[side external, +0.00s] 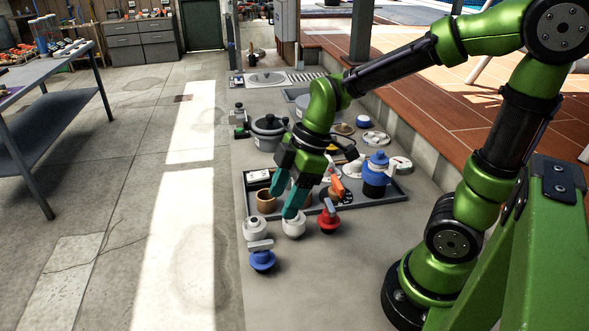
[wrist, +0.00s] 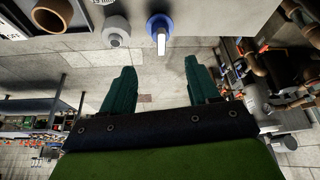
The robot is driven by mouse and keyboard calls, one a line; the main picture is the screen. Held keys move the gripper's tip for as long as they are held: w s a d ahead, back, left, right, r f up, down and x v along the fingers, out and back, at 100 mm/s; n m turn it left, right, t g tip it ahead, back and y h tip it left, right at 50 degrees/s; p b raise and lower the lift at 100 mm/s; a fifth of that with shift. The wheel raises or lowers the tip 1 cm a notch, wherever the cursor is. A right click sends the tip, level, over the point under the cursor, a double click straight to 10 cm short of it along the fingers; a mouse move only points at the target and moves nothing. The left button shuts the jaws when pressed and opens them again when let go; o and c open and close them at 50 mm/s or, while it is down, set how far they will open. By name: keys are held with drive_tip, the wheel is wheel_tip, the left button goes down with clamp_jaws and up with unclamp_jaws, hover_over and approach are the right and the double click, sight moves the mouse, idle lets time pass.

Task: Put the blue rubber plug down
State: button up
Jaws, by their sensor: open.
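The blue rubber plug is most likely the blue round piece with a pale flat handle (side external: 262,259), standing upright on the grey slab in front of the tray. It also shows at the top of the wrist view as a blue disc with a pale handle (wrist: 159,24). My gripper (side external: 282,205) has teal fingers, spread apart and angled down, a little behind and above the plug in the side view. In the wrist view the gap between my fingers (wrist: 159,72) is empty, and the plug lies beyond the fingertips, apart from them.
White fittings (side external: 255,228) and (side external: 293,226) and a red-and-white valve (side external: 328,216) stand close by. The dark tray (side external: 375,197) behind holds a brown pipe ring (side external: 266,201) and a large blue fitting (side external: 376,172). The slab in front of the plug is clear.

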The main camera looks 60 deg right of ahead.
drive_tip(key=s+d+r+m+t+h, duration=0.1)
drive_tip(key=s+r+m+t, duration=0.3)
drive_tip(key=r+m, duration=0.4)
drive_tip(key=shift+s+d+m+h, duration=0.4)
drive_tip(key=shift+s+d+m, duration=0.3)
drive_tip(key=shift+m, duration=3)
